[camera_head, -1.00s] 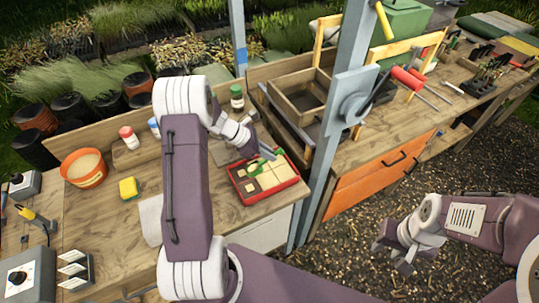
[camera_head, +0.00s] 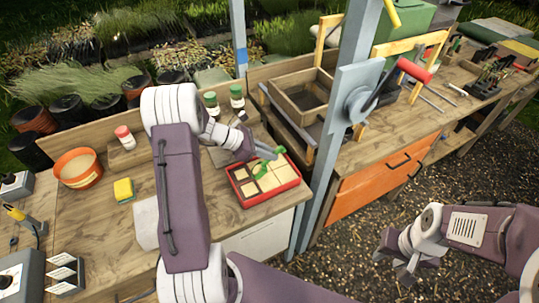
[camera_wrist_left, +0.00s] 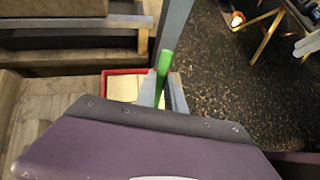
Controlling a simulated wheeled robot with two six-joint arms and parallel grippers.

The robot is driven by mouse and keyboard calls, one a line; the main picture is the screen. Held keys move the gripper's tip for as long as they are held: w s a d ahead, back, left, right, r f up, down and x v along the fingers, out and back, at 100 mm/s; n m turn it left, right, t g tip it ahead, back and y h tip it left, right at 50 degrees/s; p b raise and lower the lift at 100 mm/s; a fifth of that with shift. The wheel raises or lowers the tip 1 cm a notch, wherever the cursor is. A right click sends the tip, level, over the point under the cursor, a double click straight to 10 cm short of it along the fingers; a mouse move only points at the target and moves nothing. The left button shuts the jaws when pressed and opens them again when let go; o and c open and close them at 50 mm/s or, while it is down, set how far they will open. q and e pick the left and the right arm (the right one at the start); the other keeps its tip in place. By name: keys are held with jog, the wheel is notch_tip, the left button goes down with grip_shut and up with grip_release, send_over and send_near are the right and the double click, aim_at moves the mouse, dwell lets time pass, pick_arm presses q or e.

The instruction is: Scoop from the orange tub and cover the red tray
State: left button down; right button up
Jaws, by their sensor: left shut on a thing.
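The orange tub (camera_head: 78,168) stands on the bench at the left, filled with pale material. My left gripper (camera_head: 267,153) is shut on a green scoop (camera_head: 262,168) over the tray. In the left wrist view, the scoop's green handle (camera_wrist_left: 165,68) rises between the fingers (camera_wrist_left: 163,92), and the red tray (camera_wrist_left: 112,72) is partly hidden below. The scoop's load cannot be made out. My right gripper (camera_head: 404,266) is open and empty above the gravel.
A yellow sponge (camera_head: 124,190) and a red-capped jar (camera_head: 125,137) are on the bench. Green-capped jars (camera_head: 237,96) stand behind the tray. A blue-grey post (camera_head: 335,125) rises right of the tray. A wooden box (camera_head: 302,93) sits behind it.

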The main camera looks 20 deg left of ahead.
pick_arm(q)
jog(key=shift+a+r, duration=0.1)
jog(key=shift+r, duration=0.05)
jog(key=shift+p+v, duration=0.9)
jog(key=shift+v, duration=0.15)
jog(key=shift+s, duration=0.1)
jog(key=shift+s+a, duration=0.3)
notch_tip(320, 180, up, 5)
jog(key=g+y+p, duration=0.2)
jog(key=y+p, duration=0.1)
jog(key=p, duration=1)
jog(key=g+y+p, duration=0.2)
jog(key=y+p, duration=0.2)
jog(key=p, duration=0.9)
jog(key=shift+g+p, duration=0.3)
jog(key=shift+p, duration=0.05)
